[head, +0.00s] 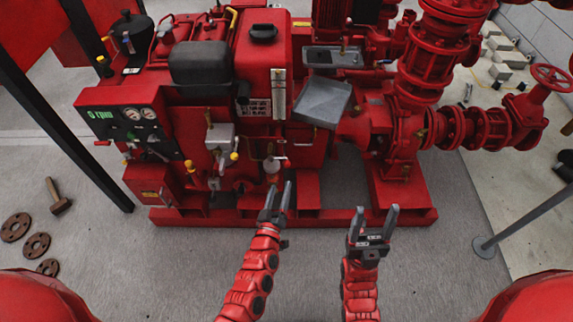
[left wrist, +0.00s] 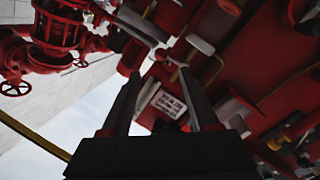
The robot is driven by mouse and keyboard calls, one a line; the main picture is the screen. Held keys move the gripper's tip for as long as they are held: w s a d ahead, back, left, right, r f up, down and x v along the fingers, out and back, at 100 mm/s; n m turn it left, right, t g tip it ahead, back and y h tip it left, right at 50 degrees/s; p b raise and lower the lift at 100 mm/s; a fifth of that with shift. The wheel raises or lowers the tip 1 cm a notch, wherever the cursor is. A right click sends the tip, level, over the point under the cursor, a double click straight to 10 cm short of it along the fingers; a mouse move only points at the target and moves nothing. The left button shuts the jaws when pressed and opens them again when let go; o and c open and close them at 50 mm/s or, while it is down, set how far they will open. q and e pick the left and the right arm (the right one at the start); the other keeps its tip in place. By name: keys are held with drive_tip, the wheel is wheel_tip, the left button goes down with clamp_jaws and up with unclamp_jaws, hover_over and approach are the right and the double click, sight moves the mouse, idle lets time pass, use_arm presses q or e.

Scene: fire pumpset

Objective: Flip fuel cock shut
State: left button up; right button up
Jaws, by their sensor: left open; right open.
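The red pumpset (head: 205,95) stands on a red base frame across the head view. Small fittings with a thin pipe and a bowl-like part (head: 272,166) sit low on its front. The fuel cock may be among them, but it is too small to tell for sure, and so is its lever position. My left gripper (head: 279,193) is open and empty, just in front of and below these fittings. In the left wrist view its two fingers (left wrist: 160,75) are spread, with pumpset parts behind them. My right gripper (head: 376,214) is open and empty, in front of the base frame.
A gauge panel (head: 128,125) and yellow-handled fittings (head: 190,167) are left of my left gripper. Flanged pipes with a red handwheel (head: 551,77) stand at the right. A hammer (head: 58,197) and round flanges (head: 37,246) lie on the left floor. The front floor is otherwise clear.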

sight(286, 166)
use_arm(q)
drive_tip(key=b+x, duration=0.1)
drive_tip(key=x, duration=0.9)
drive_tip(key=shift+w, duration=0.4)
clamp_jaws()
